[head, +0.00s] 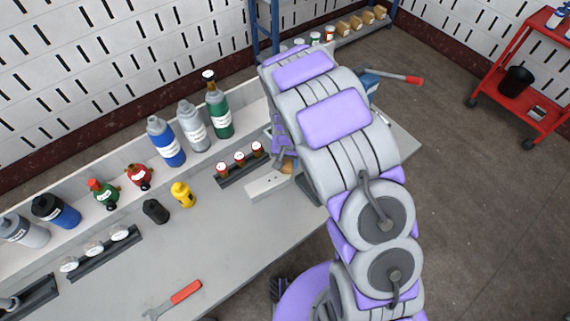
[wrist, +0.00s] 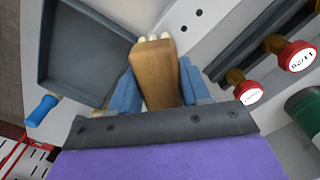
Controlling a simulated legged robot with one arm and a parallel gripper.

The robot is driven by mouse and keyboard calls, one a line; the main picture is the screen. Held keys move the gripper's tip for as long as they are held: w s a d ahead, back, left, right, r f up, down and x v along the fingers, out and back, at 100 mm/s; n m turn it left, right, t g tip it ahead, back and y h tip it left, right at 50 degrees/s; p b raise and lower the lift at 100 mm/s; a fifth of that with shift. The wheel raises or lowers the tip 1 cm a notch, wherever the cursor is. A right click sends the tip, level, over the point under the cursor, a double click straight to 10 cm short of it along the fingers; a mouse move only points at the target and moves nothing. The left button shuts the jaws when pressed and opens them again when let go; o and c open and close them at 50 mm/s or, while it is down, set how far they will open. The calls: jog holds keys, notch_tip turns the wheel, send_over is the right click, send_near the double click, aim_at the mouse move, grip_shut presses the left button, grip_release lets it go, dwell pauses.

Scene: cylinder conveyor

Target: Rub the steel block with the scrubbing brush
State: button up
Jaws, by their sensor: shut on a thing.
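The scrubbing brush (wrist: 157,80) has a brown wooden body with pale bristle tufts at its far end. My gripper (wrist: 158,68) is shut on it, with a blue finger on each side. A bit of brown between my fingers also shows in the head view (head: 287,168). The steel block (wrist: 205,28), a long pale grey bar with dark holes, lies on the table just beyond the bristles. It also shows in the head view (head: 263,187), left of my arm, which hides its right part. I cannot tell whether the bristles touch the block.
A rack of red-capped pieces (head: 239,160) stands behind the block; its red caps (wrist: 297,55) are close on the right in the wrist view. A dark shallow tray (wrist: 85,55) is on the left there. Bottles (head: 194,127) line the back shelf.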

jog(key=shift+s+r, duration=0.1)
jog(key=shift+r, duration=0.4)
jog(key=shift+a+r+p, duration=0.25)
jog(key=shift+r+p, duration=0.1)
jog(key=shift+r, duration=0.4)
jog(key=shift+a+r+p, duration=0.2)
jog(key=shift+r+p, duration=0.15)
jog(key=shift+r, duration=0.35)
jog(key=shift+d+r+p, duration=0.3)
jog(key=shift+r, duration=0.5)
jog(key=shift+a, duration=0.15)
jog(key=shift+f, duration=0.1)
